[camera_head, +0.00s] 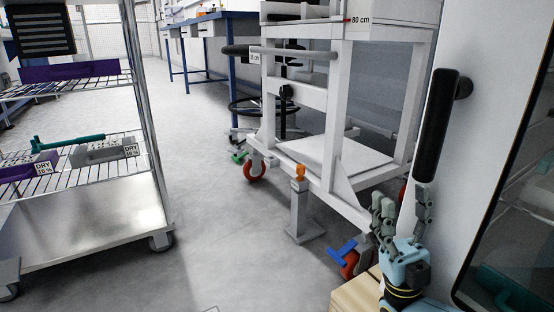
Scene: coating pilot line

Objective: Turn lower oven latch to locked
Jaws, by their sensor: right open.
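A long black latch handle (435,128) is mounted on the white oven front at the right, beside a dark-framed glass pane. It hangs nearly upright from a round black pivot at its upper right, with its lower end tilted slightly left. I cannot tell from its pose whether it is locked. My right gripper (401,195) is open and empty, just below the handle's lower end, with its grey fingers pointing up. One finger is close under the handle's tip; whether it touches is unclear. My left gripper is not in view.
A white wheeled frame (335,85) stands left of the oven, with a grey post (299,212) before it. A wooden block (357,294) lies beside my right wrist. A wire rack cart (80,210) stands at the left. The floor between is clear.

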